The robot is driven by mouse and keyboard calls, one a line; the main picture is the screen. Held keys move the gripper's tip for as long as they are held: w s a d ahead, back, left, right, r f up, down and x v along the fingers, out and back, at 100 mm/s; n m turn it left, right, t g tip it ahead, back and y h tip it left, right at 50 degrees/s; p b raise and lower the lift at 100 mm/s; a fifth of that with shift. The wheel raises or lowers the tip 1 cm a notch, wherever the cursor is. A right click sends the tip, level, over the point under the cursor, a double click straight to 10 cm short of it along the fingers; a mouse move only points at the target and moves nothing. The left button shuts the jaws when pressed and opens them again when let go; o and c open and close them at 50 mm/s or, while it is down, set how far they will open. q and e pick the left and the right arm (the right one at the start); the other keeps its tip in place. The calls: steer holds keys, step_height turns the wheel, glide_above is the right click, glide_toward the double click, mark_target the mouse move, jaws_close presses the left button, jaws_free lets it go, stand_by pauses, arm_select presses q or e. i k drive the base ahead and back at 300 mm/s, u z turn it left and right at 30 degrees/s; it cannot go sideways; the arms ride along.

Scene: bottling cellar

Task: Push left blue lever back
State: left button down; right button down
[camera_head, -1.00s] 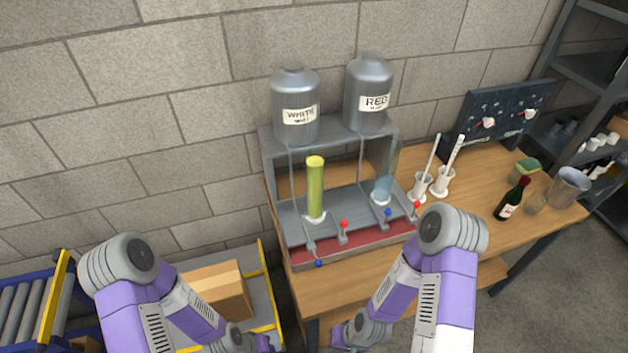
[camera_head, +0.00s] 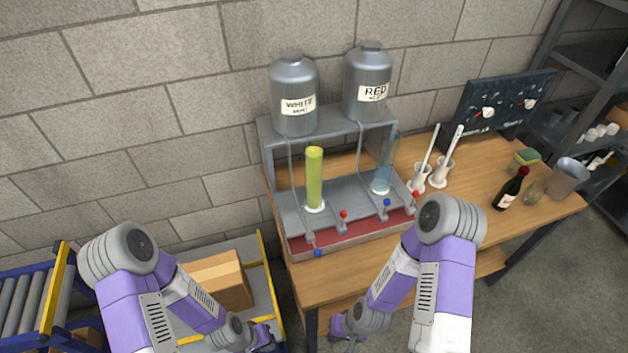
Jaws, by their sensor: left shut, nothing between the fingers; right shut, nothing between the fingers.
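The left blue lever (camera_head: 318,252) has a small blue knob. It sticks out low toward me over the front edge of the grey filling stand (camera_head: 330,248), below the yellow-filled cylinder (camera_head: 315,180). A red-knobbed lever (camera_head: 343,214) stands upright to its right. A second blue lever (camera_head: 387,202) and second red lever (camera_head: 416,194) are by the pale blue cylinder (camera_head: 383,180). My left gripper (camera_head: 275,343) is at the bottom edge, below and left of the left blue lever, apart from it. My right gripper (camera_head: 350,343) is at the bottom edge, mostly cut off. Both are shut and empty.
A wine bottle (camera_head: 511,188), a metal bucket (camera_head: 567,178) and white holders (camera_head: 441,178) stand right on the wooden table (camera_head: 470,208). A cardboard box (camera_head: 222,280) lies left. Space before the stand is clear.

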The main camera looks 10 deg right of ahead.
mark_target(317, 253)
steer(key=k, duration=0.5)
steer(key=u, duration=2.2)
steer(key=k, duration=0.7)
steer(key=z, duration=1.3)
